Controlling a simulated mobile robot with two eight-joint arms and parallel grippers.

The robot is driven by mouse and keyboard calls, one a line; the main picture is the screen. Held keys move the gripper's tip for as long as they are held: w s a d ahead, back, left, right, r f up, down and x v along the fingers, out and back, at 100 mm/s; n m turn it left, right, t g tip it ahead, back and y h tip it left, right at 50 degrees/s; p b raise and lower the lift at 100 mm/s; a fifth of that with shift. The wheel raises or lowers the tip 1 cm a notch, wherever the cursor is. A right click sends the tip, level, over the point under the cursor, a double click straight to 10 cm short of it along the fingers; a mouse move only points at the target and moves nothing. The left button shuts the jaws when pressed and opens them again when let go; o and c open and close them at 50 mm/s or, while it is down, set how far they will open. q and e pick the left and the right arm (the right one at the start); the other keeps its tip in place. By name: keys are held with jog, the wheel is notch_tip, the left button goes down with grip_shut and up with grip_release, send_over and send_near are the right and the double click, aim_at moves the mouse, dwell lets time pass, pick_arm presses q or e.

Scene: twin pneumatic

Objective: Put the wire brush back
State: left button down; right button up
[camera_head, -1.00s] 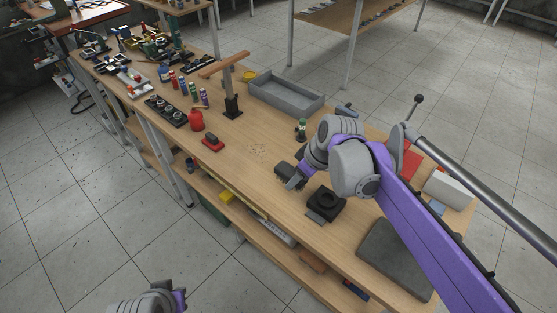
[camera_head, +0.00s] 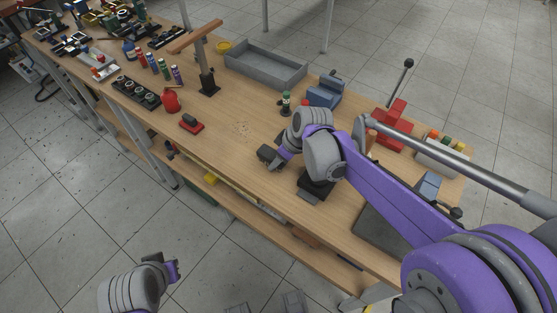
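I cannot pick out the wire brush with certainty. A small red block with a dark top (camera_head: 191,124) lies near the table's front edge, and I cannot tell whether it is a brush. My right gripper (camera_head: 270,156) is low over the middle of the wooden table (camera_head: 225,150), just right of a patch of pale crumbs (camera_head: 243,130). It is small and dark here, so its fingers and anything between them are unclear. My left gripper (camera_head: 174,271) is over the floor in front of the table, apart from everything; its fingers are unclear.
A grey tray (camera_head: 265,67) lies at the back, beside a wooden T-shaped stand (camera_head: 207,80). A black block (camera_head: 316,189), a blue machine (camera_head: 324,91) and a red lever press (camera_head: 391,125) surround my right arm.

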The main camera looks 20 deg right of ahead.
jog(key=shift+f, duration=0.3)
jog(key=shift+f, duration=0.15)
jog(key=o, duration=1.3)
jog(key=shift+c, duration=0.2)
jog(key=shift+r, duration=0.45)
jog(key=p+v, duration=0.2)
jog(key=v, duration=0.9)
jog(key=s+f+m+h, duration=0.1)
jog(key=s+f+m, duration=0.1)
jog(key=s, duration=0.3)
jog(key=s+f+m+t+h, duration=0.1)
jog(key=s+f+m, duration=0.2)
jog(key=s, duration=0.3)
jog(key=s+f+m, duration=0.2)
jog(key=s+f, duration=0.2)
jog(key=s, duration=0.2)
jog(key=shift+d+f+m+t+h, duration=0.1)
jog(key=shift+d+m+t+h, duration=0.2)
jog(key=shift+d+t+h, duration=0.1)
